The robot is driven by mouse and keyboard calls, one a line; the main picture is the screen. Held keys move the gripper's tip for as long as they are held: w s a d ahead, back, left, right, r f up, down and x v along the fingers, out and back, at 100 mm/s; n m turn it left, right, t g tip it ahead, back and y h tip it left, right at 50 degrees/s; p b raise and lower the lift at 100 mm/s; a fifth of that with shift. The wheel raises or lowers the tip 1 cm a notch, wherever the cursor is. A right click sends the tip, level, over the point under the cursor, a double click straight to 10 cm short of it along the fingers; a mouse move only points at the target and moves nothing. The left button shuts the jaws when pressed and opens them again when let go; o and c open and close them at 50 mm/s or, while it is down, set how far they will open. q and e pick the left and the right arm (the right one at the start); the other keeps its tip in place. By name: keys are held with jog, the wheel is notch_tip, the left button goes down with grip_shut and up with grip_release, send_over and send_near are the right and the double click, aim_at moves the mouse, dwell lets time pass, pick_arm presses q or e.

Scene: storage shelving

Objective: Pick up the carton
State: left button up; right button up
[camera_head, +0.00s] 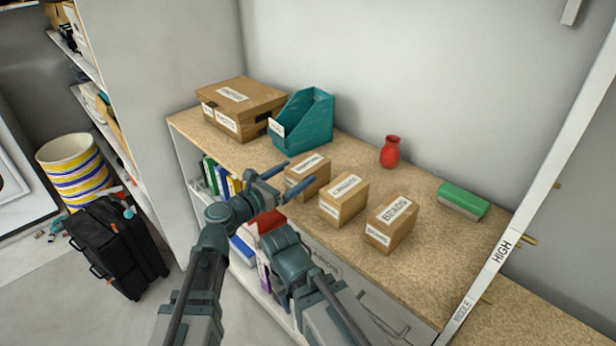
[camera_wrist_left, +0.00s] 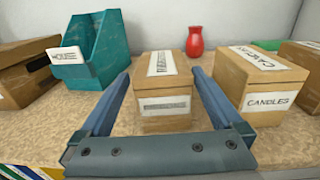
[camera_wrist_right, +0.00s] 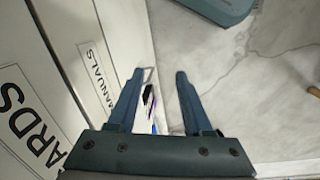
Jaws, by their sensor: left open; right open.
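Three small brown cartons stand in a row on the wooden top. The left carton (camera_head: 308,178) has a label I cannot read clearly. The middle carton (camera_head: 343,200) is labelled CANDLES and the right carton (camera_head: 391,224) BEADS. My left gripper (camera_head: 286,181) is open and empty, just in front of the left carton. In the left wrist view, the left gripper (camera_wrist_left: 160,76) has one finger on each side of this carton (camera_wrist_left: 163,85); contact cannot be told. My right gripper (camera_wrist_right: 160,75) is open and empty beside the drawer fronts, low over the floor.
A teal file holder (camera_head: 303,122) and a large lidded box (camera_head: 240,105) stand at the back left. A white upright post (camera_head: 520,215) bounds the right end.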

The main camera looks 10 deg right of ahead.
aim_at(309, 169)
pick_arm(q)
jog(key=shift+f+b+x, duration=0.2)
jog(key=shift+x, duration=1.2)
jog(key=shift+f+b+x, duration=0.2)
jog(key=shift+x, duration=1.2)
jog(key=shift+s, duration=0.15)
jog(key=shift+c, duration=0.3)
jog(key=c, duration=1.5)
